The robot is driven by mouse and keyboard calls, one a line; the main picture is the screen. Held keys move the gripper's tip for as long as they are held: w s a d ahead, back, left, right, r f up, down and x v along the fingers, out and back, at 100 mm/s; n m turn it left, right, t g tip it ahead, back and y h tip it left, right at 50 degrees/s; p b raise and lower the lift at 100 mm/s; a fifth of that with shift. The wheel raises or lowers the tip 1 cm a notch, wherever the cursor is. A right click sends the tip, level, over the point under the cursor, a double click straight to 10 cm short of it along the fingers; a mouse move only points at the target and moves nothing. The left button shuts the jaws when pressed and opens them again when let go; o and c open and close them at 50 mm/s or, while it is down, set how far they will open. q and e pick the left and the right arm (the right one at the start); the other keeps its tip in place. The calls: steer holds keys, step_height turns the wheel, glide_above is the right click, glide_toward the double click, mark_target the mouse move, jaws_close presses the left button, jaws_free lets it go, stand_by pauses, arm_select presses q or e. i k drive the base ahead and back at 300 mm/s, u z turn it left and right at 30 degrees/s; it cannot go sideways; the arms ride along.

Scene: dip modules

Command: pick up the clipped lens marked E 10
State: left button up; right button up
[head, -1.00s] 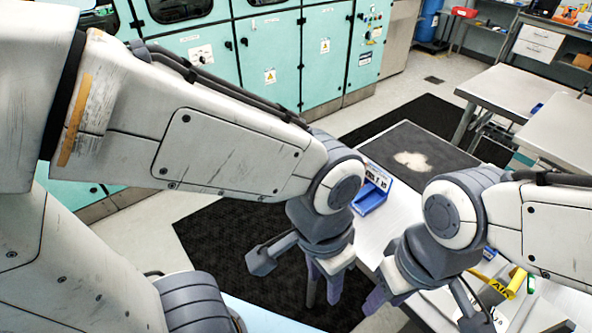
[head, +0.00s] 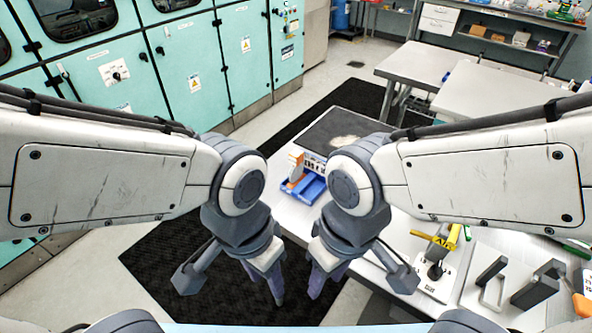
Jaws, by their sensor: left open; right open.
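I cannot make out a lens marked E 10 in the head view. A blue open bin (head: 308,188) stands on the white bench (head: 290,222), partly hidden by my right arm. An orange and white upright item (head: 295,166) stands at its left, its marking too small to read. My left gripper (head: 268,282) is open, pointing down in front of the bench's left end, apart from the bin. My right gripper (head: 324,278) is open, pointing down close beside it at the bench's front edge. I see nothing held in either.
A dark mat (head: 345,122) lies at the bench's far end. A yellow-handled fixture (head: 438,243) and dark grey brackets (head: 535,290) stand on the bench at right. Two more tables (head: 420,62) are behind. Teal cabinets (head: 185,70) line the back left.

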mark_target(296, 157)
steer(key=z, duration=0.55)
steer(key=k, duration=1.2)
steer(key=u, duration=0.35)
steer(key=i, duration=0.55)
steer(key=u, duration=0.85)
steer(key=i, duration=0.75)
steer(key=z, duration=0.5)
steer(key=i, duration=0.8)
steer(key=z, duration=0.75)
